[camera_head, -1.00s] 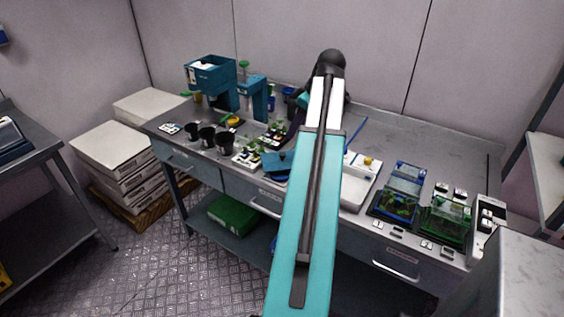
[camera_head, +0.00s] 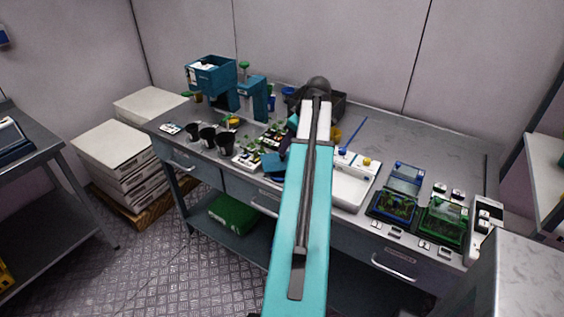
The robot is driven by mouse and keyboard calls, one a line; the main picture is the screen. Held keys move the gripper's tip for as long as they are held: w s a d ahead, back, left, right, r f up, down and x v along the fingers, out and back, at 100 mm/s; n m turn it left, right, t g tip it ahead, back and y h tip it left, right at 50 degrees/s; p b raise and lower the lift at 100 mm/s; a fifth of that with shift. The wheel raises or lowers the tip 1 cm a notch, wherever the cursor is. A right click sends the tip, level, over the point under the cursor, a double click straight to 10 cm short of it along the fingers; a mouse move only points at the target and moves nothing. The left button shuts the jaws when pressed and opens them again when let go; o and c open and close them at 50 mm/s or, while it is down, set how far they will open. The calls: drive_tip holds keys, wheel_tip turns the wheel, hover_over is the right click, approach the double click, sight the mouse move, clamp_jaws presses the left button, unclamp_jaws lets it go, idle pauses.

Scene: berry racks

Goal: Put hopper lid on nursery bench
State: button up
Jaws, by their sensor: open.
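The grey nursery bench (camera_head: 434,144) runs along the back wall, with drawers below its top. A small dark-blue flat piece (camera_head: 271,163) lies near its front edge, just left of my arm and partly hidden by it; it may be the hopper lid, but I cannot tell for sure. A teal machine with an open box-like hopper (camera_head: 211,74) stands at the bench's back left. My teal arm crosses the middle of the view, and my gripper is hidden behind it.
Black pots (camera_head: 207,137) and seedlings crowd the left half. A white tray (camera_head: 352,189), a blue-lidded box (camera_head: 404,177) and a green clear box (camera_head: 438,222) stand to the right. Bare bench top lies at the back right. White cartons (camera_head: 112,147) are stacked at left.

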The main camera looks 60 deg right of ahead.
sight(282, 159)
idle(0.3)
drive_tip(key=shift+p+x, duration=0.9)
drive_tip(key=shift+x, duration=1.7)
drive_tip(key=shift+d, duration=0.1)
clamp_jaws()
